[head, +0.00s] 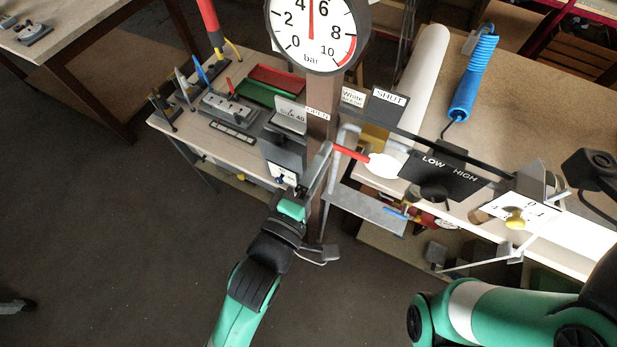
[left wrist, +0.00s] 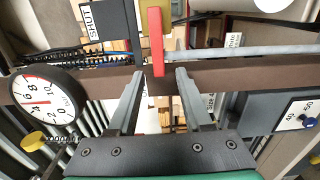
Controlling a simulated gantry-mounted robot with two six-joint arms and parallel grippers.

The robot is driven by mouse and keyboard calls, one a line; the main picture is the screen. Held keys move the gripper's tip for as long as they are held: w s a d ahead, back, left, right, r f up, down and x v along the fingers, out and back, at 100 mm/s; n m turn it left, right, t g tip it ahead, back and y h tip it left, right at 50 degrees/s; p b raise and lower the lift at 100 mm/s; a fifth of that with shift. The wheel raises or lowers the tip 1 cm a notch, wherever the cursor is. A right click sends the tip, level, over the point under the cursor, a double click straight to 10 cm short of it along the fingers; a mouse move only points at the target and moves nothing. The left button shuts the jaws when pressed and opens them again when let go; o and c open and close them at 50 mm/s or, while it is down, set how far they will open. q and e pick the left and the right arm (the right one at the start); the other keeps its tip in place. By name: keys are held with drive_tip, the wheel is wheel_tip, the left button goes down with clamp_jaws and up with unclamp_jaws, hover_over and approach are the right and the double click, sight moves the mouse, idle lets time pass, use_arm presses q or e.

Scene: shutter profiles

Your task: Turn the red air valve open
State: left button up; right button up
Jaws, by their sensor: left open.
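The red air valve lever (head: 350,152) shows in the head view beside the brown post, left of a white rounded part (head: 384,166). In the left wrist view the red lever (left wrist: 156,42) stands upright in the picture, its lower end between my fingertips with a gap on each side. My left gripper (head: 333,150) is open around the lever end; its fingers also show in the left wrist view (left wrist: 159,72). The SHUT label (head: 389,97) is above right of the lever, and a small, partly legible OPEN label (head: 317,113) is on the post. My right gripper is not seen.
A round bar gauge (head: 311,35) above the post has its needle between 4 and 6. A LOW/HIGH panel (head: 446,174) and a dial plate (head: 513,210) are to the right. A tool bench (head: 190,145) is left. Open floor lies lower left.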

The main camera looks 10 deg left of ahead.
use_arm(q)
drive_tip(key=v, duration=0.7)
drive_tip(key=shift+s, duration=0.15)
